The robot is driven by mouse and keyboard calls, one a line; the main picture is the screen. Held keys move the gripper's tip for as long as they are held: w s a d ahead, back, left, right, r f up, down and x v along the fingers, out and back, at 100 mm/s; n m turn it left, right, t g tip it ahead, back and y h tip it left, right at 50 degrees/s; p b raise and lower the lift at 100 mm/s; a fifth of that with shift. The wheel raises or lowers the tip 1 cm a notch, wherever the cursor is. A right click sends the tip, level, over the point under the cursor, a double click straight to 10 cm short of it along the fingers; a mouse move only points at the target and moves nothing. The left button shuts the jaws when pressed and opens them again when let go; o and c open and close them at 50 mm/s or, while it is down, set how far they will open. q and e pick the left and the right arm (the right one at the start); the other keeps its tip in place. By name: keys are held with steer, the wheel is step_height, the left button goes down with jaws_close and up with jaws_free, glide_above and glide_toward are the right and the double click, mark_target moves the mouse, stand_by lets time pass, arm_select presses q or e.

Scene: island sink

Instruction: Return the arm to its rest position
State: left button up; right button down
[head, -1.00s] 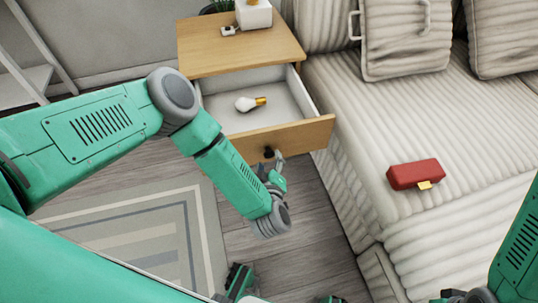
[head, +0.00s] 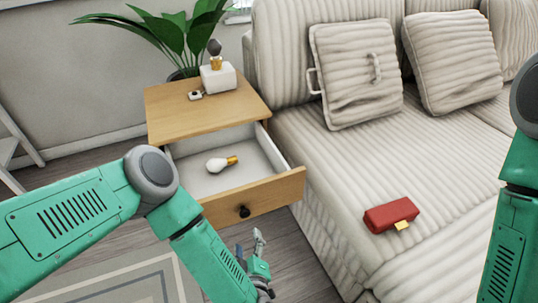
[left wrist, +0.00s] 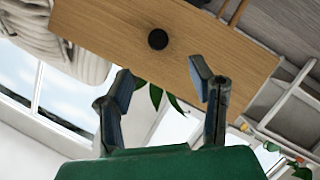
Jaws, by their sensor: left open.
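My left arm comes in from the left in the head view, bent at a grey elbow joint. Its gripper (head: 254,250) is in front of the pulled-out drawer (head: 272,192), below and to the right of the black knob (head: 244,211), and apart from it. In the left wrist view the gripper (left wrist: 163,95) has its fingers spread with nothing between them. The drawer front (left wrist: 190,60) and knob (left wrist: 158,39) show beyond the fingertips. My right arm shows at the right edge of the head view; its gripper is out of view.
A light bulb (head: 221,163) lies in the open drawer. The nightstand top (head: 165,115) holds a white block (head: 218,78) and a small item (head: 195,95). A striped sofa (head: 330,165) stands to the right with a red case (head: 391,215). A plant (head: 180,40) is behind.

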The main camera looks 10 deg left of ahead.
arm_select(q)
steer(key=s+a+r+m+g+h+p, duration=0.2)
steer(key=s+a+m+g, duration=0.4)
steer(key=s, duration=0.4)
steer(key=s+a+r+m+g+h+p, duration=0.3)
steer(key=s+a+r+m+g, duration=0.3)
steer(key=s+a, duration=0.3)
steer(key=shift+s+a+m+g+p, duration=0.2)
steer(key=shift+s+m+g+p, duration=0.1)
steer(key=shift+s+g+p, duration=0.4)
